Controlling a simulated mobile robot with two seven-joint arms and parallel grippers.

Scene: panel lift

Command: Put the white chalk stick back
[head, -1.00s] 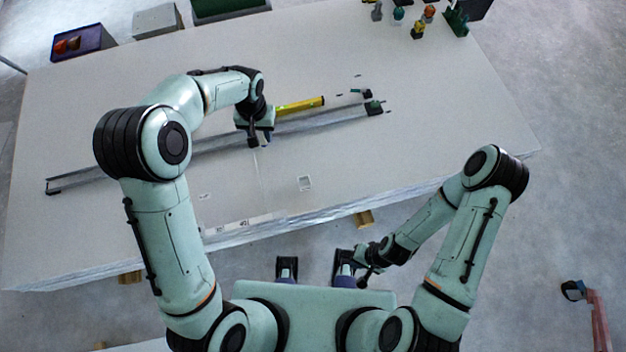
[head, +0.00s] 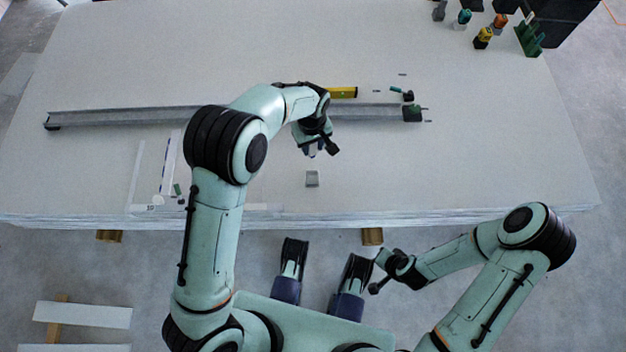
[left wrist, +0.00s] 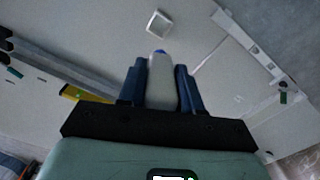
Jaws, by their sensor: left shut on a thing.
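My left gripper (head: 312,152) is over the big pale panel, just beyond the small square holder. In the left wrist view it is shut on the white chalk stick (left wrist: 160,82), which lies between its two dark blue fingers and shows a blue tip. The small square holder (head: 312,179) sits on the panel; it also shows in the left wrist view (left wrist: 158,22), past the chalk tip and apart from it. My right gripper (head: 377,287) is off the panel's near edge; its fingers are too small to read.
A long grey metal rail (head: 120,117) lies across the panel (head: 490,150), with a yellow level (head: 343,92) beside it. A white square tool (head: 170,165) lies at left. Several small tools stand at the far right. Panel right of the holder is clear.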

